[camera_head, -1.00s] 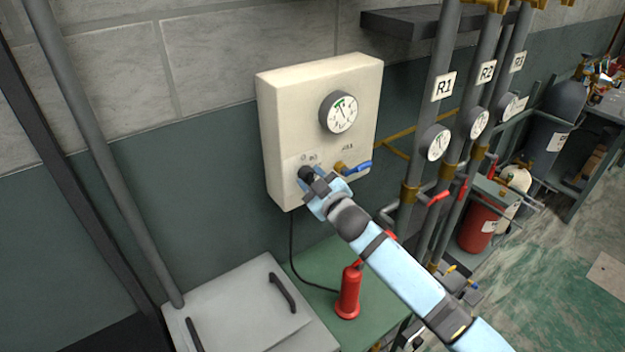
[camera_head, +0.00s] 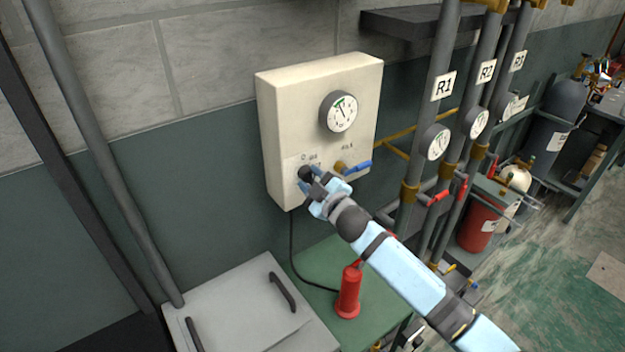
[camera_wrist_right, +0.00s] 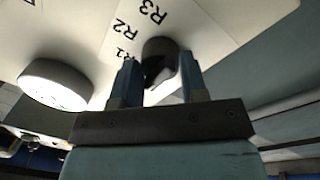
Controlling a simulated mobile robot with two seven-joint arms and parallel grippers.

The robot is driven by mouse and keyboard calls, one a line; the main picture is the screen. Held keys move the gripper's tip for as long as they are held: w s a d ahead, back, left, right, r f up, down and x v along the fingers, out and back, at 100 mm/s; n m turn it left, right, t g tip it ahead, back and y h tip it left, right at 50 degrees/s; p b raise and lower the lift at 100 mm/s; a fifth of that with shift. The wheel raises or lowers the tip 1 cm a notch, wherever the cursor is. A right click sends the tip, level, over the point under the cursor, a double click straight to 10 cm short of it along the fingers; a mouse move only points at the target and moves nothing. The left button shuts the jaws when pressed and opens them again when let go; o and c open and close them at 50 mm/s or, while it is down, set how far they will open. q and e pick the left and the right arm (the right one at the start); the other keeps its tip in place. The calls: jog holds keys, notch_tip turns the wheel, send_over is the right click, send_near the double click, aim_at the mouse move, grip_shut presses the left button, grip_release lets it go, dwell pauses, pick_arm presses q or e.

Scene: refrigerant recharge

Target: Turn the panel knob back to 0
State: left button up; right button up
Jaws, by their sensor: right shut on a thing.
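The panel (camera_head: 320,110) is a cream box on the wall with a round gauge (camera_head: 339,112) and a small blue-handled valve (camera_head: 356,167). The dark round knob (camera_head: 305,173) is at its lower left, with a 0 mark just above it. My right gripper (camera_head: 315,178) is at the knob. In the right wrist view the knob (camera_wrist_right: 160,56) sits between the two fingers of my right gripper (camera_wrist_right: 160,82), which is shut on it. The labels R1, R2 and R3 (camera_wrist_right: 140,30) are printed beside the knob. The knob's pointer direction is not clear. My left gripper is not in view.
Grey pipes with gauges and red-handled valves stand right of the panel, the nearest marked R1 (camera_head: 443,86). Below are a red cylinder (camera_head: 348,292) on a green surface and a grey lidded box (camera_head: 245,312). A black cable hangs from the panel.

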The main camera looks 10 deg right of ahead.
jog(key=o, duration=0.9)
pick_arm(q)
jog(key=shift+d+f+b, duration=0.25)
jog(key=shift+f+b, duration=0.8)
jog(key=shift+b, duration=0.15)
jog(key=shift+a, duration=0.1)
pick_arm(e)
jog(key=v, duration=1.4)
jog(key=shift+f, duration=0.15)
